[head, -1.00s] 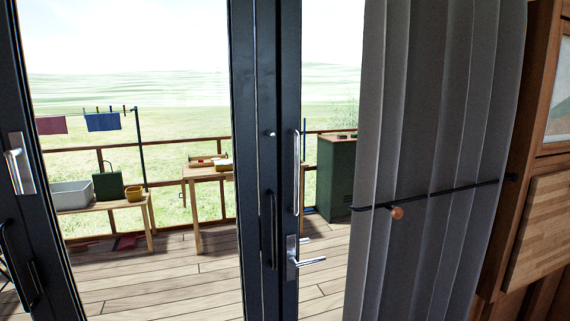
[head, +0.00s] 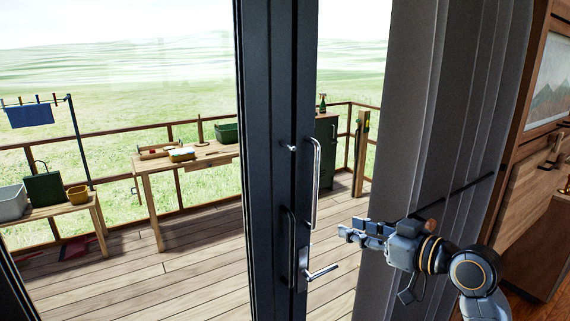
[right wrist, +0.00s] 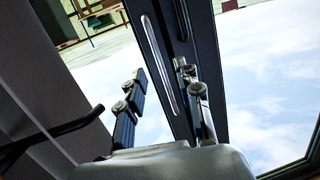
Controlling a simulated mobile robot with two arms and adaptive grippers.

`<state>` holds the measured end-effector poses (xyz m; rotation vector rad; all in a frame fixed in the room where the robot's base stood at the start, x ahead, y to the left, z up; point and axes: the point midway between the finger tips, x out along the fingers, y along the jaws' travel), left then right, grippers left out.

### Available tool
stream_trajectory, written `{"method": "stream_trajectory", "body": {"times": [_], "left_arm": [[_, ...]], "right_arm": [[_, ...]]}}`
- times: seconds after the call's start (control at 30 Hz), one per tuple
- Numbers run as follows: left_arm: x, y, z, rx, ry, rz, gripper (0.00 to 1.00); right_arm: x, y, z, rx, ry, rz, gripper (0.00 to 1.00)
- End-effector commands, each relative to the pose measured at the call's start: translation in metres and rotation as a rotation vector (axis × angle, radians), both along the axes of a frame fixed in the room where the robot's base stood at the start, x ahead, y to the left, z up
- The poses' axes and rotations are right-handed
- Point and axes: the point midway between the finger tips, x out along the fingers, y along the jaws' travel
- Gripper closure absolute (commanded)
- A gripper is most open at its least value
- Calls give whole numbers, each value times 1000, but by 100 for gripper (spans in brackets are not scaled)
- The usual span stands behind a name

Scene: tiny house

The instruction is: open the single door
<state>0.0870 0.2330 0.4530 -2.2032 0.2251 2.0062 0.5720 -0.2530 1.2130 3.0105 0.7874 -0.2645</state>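The glass door's dark frame (head: 306,110) stands upright in the middle of the head view. It carries a long silver pull bar (head: 314,185) and a silver lever handle (head: 320,272) below it. My right gripper (head: 346,231) is to the right of the pull bar and above the lever, apart from both in the picture. In the right wrist view, my right gripper (right wrist: 160,72) has its two fingers spread with nothing between them. The dark frame and a long silver bar (right wrist: 158,62) show beyond the fingers. My left gripper is not in view.
A grey curtain (head: 415,110) with a dark rod (head: 465,190) hangs right of the door, behind my right arm. Through the glass are a wooden deck (head: 190,270), a wooden table (head: 190,158) and a railing. A wooden cabinet (head: 535,185) stands at the right.

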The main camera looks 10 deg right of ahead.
Motion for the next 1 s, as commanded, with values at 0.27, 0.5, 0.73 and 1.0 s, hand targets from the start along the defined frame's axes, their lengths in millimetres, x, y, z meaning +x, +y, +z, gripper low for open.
{"method": "stream_trajectory", "body": {"times": [0.27,0.5,0.73,1.0], "left_arm": [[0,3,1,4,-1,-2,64],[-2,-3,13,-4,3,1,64],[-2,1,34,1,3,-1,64],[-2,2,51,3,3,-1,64]], "right_arm": [[3,-14,73,57,-150,32,66],[23,-3,80,67,-158,35,66],[66,24,81,69,-156,36,66],[107,48,79,67,-156,33,66]]}}
